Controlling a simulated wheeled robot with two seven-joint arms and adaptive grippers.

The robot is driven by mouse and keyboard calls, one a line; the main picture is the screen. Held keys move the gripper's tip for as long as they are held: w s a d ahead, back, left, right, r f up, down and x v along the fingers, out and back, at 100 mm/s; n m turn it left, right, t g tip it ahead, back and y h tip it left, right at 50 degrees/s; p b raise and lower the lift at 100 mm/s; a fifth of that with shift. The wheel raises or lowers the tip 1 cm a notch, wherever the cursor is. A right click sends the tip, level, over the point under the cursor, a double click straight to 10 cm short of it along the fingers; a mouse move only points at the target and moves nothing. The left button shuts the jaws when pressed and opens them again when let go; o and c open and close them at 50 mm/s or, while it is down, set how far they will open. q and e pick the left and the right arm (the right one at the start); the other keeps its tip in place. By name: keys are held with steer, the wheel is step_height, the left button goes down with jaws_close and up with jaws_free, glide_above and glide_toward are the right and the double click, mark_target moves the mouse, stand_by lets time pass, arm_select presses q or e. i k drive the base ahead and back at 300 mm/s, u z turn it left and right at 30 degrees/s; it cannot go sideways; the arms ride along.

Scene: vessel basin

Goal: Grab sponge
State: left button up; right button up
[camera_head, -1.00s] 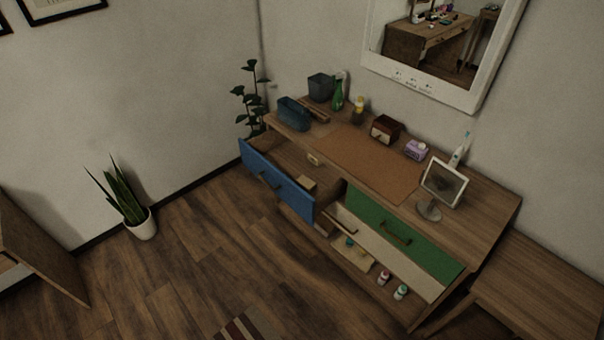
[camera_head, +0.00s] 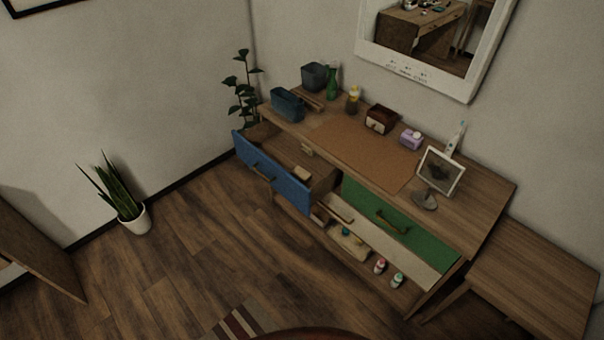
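I cannot make out for certain which object is the sponge. A small tan block (camera_head: 302,173) lies in the pulled-out blue drawer (camera_head: 278,186), toward its right end, and could be it. A small pale yellowish piece (camera_head: 307,150) shows at the front edge of the dresser top, above the drawer. Neither of my grippers is in view.
The dresser top (camera_head: 365,155) holds bins, bottles, small boxes and a framed stand (camera_head: 441,172). A green drawer front (camera_head: 400,224) and an open shelf with small bottles (camera_head: 380,266) are at right. A reddish-brown curved edge (camera_head: 335,334) shows at the bottom.

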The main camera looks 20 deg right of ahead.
mark_target(302, 175)
steer(key=z, duration=0.15)
steer(key=i, duration=1)
steer(key=u, duration=0.3)
